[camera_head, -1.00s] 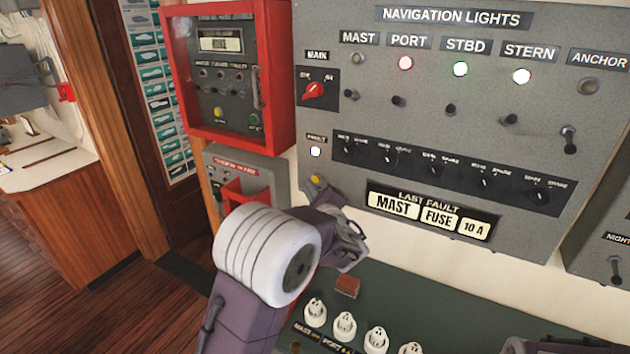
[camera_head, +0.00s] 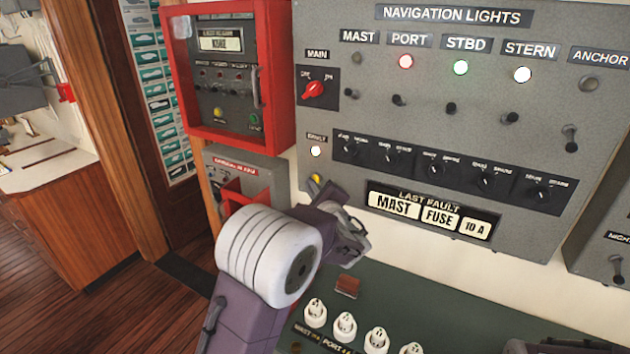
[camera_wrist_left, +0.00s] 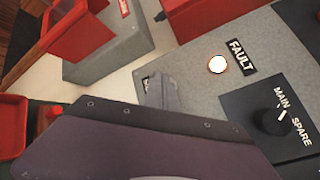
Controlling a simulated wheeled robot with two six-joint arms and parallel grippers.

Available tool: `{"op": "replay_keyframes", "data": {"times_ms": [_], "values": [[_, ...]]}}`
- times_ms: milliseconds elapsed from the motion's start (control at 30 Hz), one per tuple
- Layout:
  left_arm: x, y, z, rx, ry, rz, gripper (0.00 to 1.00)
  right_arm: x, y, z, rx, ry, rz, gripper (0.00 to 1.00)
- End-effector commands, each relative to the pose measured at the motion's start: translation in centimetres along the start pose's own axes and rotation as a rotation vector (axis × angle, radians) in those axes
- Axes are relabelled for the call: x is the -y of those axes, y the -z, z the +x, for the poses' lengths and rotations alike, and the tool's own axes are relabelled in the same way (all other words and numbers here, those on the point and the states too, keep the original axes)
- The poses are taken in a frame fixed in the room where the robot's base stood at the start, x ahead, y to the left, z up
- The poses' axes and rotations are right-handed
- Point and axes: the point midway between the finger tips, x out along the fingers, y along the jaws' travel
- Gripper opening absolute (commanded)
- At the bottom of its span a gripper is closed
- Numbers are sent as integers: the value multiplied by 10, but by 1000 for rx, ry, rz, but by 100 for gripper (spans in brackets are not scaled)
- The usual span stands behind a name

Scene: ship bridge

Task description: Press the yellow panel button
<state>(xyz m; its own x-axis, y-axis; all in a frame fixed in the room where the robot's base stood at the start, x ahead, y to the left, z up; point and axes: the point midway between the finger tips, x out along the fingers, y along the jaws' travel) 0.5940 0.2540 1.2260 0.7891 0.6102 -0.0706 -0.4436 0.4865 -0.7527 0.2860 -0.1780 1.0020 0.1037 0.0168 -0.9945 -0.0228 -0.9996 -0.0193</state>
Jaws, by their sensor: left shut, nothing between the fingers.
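The yellow panel button (camera_head: 316,181) is at the lower left of the grey navigation lights panel (camera_head: 440,100), below the lit fault lamp (camera_head: 316,151). My left gripper (camera_head: 331,194) is just in front of the panel, at the lower right of the button, and covers part of it. In the left wrist view its shut fingers (camera_wrist_left: 162,92) point at the panel beside the fault lamp (camera_wrist_left: 218,64) and hide the button. I cannot tell whether they touch it.
A red-framed box (camera_head: 283,90), with another yellow button inside, hangs left of the panel. A grey box with a red cover (camera_head: 232,190) is below it. A dark green console (camera_head: 420,300) with several white fuses (camera_head: 345,325) lies below the panel.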

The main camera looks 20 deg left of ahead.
Motion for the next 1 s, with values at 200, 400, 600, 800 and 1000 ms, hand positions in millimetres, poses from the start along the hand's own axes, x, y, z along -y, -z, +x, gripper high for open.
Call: {"op": "replay_keyframes", "data": {"times_ms": [200,400,600,800,1000], "values": [[1,2,2,0,0,0,0,0,0,1,0,0,0,36],[2,3,4,0,0,0,0,0,0,2,0,0,0,36],[4,4,5,0,0,0,0,0,0,3,0,0,0,36],[4,4,6,0,0,0,0,0,0,3,0,0,0,36],[3,4,5,0,0,0,0,0,0,5,0,0,0,36]]}}
